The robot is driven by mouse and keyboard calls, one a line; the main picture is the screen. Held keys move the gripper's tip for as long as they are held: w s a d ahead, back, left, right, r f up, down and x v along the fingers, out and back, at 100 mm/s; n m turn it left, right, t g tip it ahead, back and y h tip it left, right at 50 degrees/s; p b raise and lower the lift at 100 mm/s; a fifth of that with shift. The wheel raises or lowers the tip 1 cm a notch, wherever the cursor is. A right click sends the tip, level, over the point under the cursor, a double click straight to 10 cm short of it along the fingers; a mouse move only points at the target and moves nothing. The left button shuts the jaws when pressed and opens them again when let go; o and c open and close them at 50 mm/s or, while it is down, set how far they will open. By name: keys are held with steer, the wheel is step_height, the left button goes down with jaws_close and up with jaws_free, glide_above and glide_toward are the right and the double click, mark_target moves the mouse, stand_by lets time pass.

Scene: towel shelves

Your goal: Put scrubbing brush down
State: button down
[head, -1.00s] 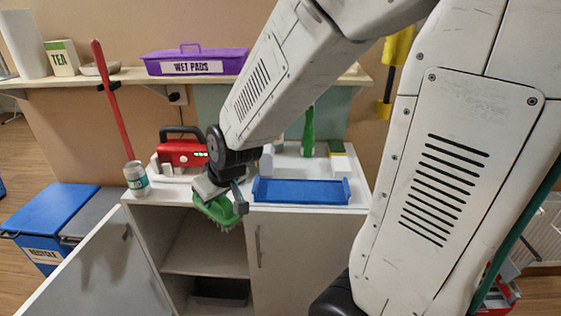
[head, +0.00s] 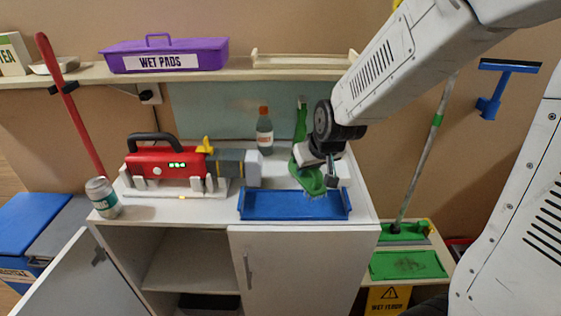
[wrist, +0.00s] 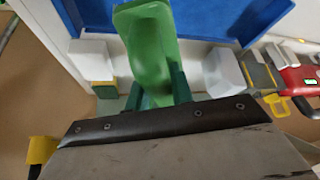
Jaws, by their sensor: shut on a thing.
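The green scrubbing brush (head: 309,180) is held in my gripper (head: 322,176) above the right part of a blue tray on the cabinet top. In the wrist view the brush's green handle (wrist: 150,50) stands between the fingers of my gripper (wrist: 158,92). My gripper is shut on it. The bristles point down toward the blue tray (head: 268,208), which also shows in the wrist view (wrist: 215,18). I cannot tell whether the bristles touch the tray.
A red machine (head: 166,162) sits on the left of the cabinet top, with a can (head: 102,198) at the front left corner. A clear bottle (head: 264,132) and a green bottle (head: 301,120) stand behind the tray. The left cabinet door (head: 68,278) is open.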

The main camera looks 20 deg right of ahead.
steer(key=shift+w+a+f, duration=0.3)
steer(key=shift+w+f, duration=0.45)
steer(key=shift+w, duration=1.1)
steer(key=shift+w+a+f, duration=0.25)
steer(key=shift+w+f, duration=0.5)
steer(key=shift+w, duration=1.1)
steer(key=shift+w+a+f, duration=0.3)
steer(key=shift+w+f, duration=0.45)
steer(key=shift+w, duration=1.1)
steer(key=shift+f, duration=0.2)
steer(key=c, duration=1.2)
jaws_free()
